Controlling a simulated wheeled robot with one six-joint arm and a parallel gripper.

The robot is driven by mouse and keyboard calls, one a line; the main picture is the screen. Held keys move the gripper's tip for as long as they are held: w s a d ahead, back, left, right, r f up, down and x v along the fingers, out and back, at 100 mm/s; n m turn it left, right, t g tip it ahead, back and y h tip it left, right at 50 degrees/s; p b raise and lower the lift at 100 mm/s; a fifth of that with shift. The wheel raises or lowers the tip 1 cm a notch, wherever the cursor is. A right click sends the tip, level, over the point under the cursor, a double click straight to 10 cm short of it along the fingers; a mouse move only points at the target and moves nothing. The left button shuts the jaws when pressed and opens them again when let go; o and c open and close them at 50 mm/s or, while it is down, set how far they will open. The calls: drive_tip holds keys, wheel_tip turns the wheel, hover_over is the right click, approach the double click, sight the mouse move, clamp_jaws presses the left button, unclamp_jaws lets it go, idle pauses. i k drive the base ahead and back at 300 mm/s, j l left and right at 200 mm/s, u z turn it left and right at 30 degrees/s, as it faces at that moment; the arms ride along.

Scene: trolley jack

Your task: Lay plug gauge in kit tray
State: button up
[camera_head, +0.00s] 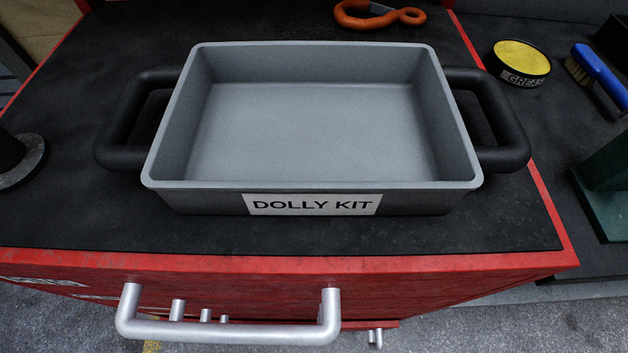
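The kit tray (312,185) is a grey open box with black side handles and a "DOLLY KIT" label on its front wall. It sits level on the black top of a red cabinet, and its inside is empty. No plug gauge can be made out for certain. A dark cylinder on a round grey flange (32,172) is cut off by the left edge, and I cannot tell what it is. My gripper is not in view.
An orange-handled tool (378,19) lies behind the tray. To the right are a yellow-topped grease tin (520,59), a blue brush (600,78) and a dark green block (605,190). A silver drawer handle (230,332) sticks out in front. Bare black top surrounds the tray.

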sight(313, 159)
drive_tip(key=i, duration=1.05)
